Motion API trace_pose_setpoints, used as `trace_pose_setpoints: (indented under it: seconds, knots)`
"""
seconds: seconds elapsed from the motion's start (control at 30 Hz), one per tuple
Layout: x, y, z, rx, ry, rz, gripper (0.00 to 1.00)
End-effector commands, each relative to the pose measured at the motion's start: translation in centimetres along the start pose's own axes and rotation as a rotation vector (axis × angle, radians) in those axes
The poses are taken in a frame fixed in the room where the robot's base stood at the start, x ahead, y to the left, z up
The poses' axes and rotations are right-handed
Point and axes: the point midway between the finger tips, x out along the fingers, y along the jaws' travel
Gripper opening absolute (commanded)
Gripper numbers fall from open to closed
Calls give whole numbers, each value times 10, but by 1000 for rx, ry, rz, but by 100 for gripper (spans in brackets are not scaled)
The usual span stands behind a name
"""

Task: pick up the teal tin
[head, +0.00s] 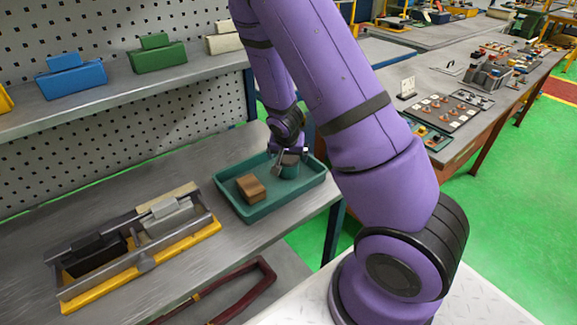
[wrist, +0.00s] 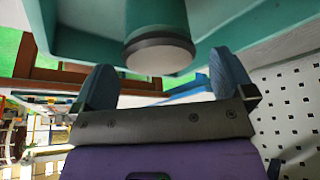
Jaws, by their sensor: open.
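The teal tin (head: 289,171) stands in the back right part of a teal tray (head: 262,211) in the head view, partly hidden by my gripper (head: 287,154). In the wrist view the tin (wrist: 157,22) is at the top centre, with a dark rim and a pale round end. My gripper (wrist: 163,82) is open. Its two blue fingers lie left and right of the tin's end in that view, with a gap on each side. Nothing is held. Whether the fingertips reach around the tin is hard to tell.
A brown block (head: 250,188) lies in the tray, left of the tin. A yellow-edged rack (head: 140,255) holding a dark and a pale piece is to the left on the grey bench. A shelf (head: 130,102) with coloured pieces runs behind. Bare bench lies between rack and tray.

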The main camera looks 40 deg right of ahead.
Motion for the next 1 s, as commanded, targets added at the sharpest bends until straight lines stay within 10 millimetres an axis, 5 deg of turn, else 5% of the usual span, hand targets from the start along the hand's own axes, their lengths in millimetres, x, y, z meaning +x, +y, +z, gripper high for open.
trace_pose_setpoints:
  seconds: [0.3,0.7,0.97,1.0]
  knots:
    - [36,1,3,-1,-1,3,100]
    - [43,0,3,0,0,0,100]
    - [43,0,3,0,0,0,40]
    - [43,0,2,0,0,0,39]
